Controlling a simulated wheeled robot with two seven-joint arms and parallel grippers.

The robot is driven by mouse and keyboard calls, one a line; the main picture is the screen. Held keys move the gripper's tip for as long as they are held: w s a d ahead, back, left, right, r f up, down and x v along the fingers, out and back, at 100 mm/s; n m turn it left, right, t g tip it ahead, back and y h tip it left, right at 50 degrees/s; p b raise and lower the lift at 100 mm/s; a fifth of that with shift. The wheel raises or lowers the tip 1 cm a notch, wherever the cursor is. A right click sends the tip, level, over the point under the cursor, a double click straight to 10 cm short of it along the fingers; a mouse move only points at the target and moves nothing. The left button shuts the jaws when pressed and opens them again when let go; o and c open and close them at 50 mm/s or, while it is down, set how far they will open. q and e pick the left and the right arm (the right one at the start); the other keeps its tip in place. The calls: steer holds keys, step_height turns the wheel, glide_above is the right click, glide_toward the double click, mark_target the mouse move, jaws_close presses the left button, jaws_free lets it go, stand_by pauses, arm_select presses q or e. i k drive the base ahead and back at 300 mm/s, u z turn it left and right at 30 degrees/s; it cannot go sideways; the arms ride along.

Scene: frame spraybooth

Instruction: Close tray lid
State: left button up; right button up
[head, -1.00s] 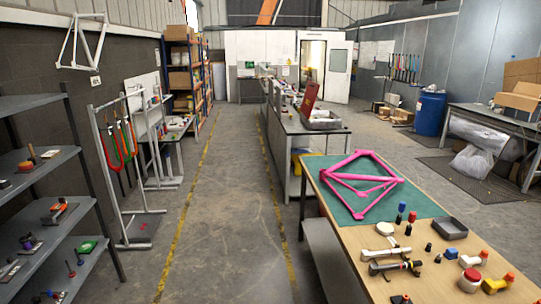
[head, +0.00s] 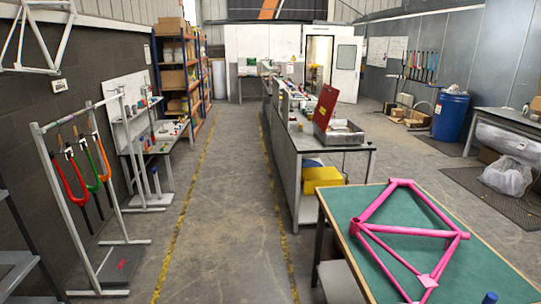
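A metal tray (head: 345,137) stands on the near end of the long grey bench in the middle of the head view. Its red lid (head: 326,107) is raised, standing up and leaning at the tray's left side. The tray's contents are too small to make out. Neither of my grippers shows in the head view.
The long bench (head: 290,150) runs away from me down the middle. A wooden table with a green mat (head: 400,262) and pink bike frame (head: 408,232) stands close on the right. A fork rack (head: 85,190) stands left. The marked aisle (head: 215,210) between is clear.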

mark_target(326, 105)
steer(key=i, duration=3.75)
steer(key=z, duration=0.35)
steer(key=k, duration=1.3)
steer(key=u, duration=0.8)
steer(key=i, duration=1.25)
steer(key=z, duration=0.3)
steer(key=i, duration=1.7)
steer(key=z, duration=1.75)
steer(key=i, duration=0.75)
steer(key=z, duration=0.65)
